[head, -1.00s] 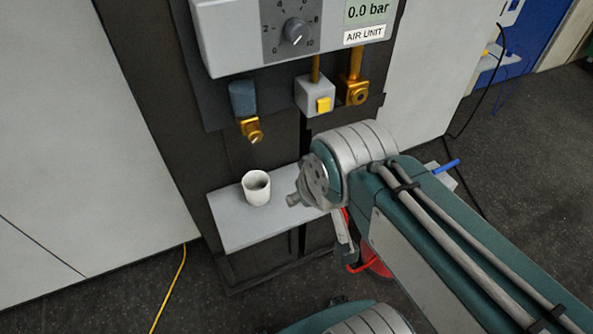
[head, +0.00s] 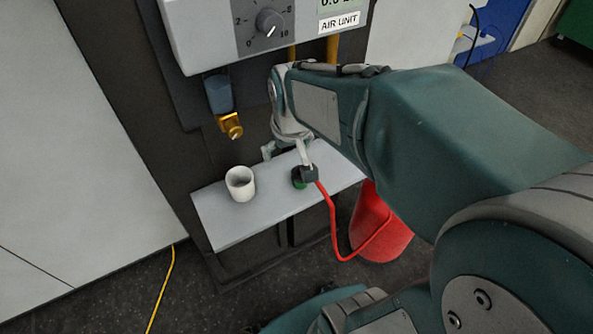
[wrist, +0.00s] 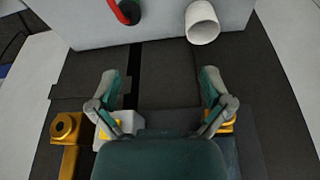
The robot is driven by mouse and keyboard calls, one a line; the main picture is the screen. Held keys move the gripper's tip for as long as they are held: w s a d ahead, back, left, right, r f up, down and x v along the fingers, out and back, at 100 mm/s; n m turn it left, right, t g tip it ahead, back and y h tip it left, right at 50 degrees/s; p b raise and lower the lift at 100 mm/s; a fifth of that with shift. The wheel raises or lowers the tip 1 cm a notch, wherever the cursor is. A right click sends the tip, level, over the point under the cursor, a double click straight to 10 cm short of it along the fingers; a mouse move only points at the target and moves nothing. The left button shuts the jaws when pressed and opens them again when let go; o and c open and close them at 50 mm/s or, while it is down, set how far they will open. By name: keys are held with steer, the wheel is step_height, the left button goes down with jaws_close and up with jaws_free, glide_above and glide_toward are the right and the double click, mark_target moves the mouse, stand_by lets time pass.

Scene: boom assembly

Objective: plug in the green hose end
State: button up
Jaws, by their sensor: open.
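The green hose end (head: 299,178) sits on the right part of the grey shelf (head: 235,222), with a dark fitting and a red hose (head: 333,225) leading from it. In the wrist view the green end (wrist: 128,12) is at the top edge, partly cut off. My gripper (wrist: 158,78) is open and empty, its fingers spread in front of the dark panel, apart from the hose end. In the head view my gripper (head: 287,150) is just above and behind the hose end, partly hidden by my arm. A brass port (wrist: 66,128) shows at lower left in the wrist view.
A white cup (head: 240,184) stands on the shelf, left of the hose end. A brass elbow (head: 230,125) hangs from the air unit (head: 265,25) above. A red bucket-like container (head: 385,228) is below the shelf on the right. The shelf front is clear.

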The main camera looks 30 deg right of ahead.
steer(key=g, duration=0.2)
glide_above(298, 183)
steer(key=w+d, duration=0.1)
steer(key=shift+m, duration=0.4)
steer(key=f, duration=1.1)
steer(key=shift+d+f, duration=0.2)
steer(key=shift+f, duration=0.15)
steer(key=shift+w+f, duration=0.15)
steer(key=shift+f, duration=1.25)
steer(key=shift+w+f, duration=0.15)
steer(key=shift+f, duration=1.2)
step_height(298, 183, down, 5)
steer(key=shift+d+f, duration=0.1)
steer(key=shift+d, duration=0.05)
steer(key=c, duration=0.9)
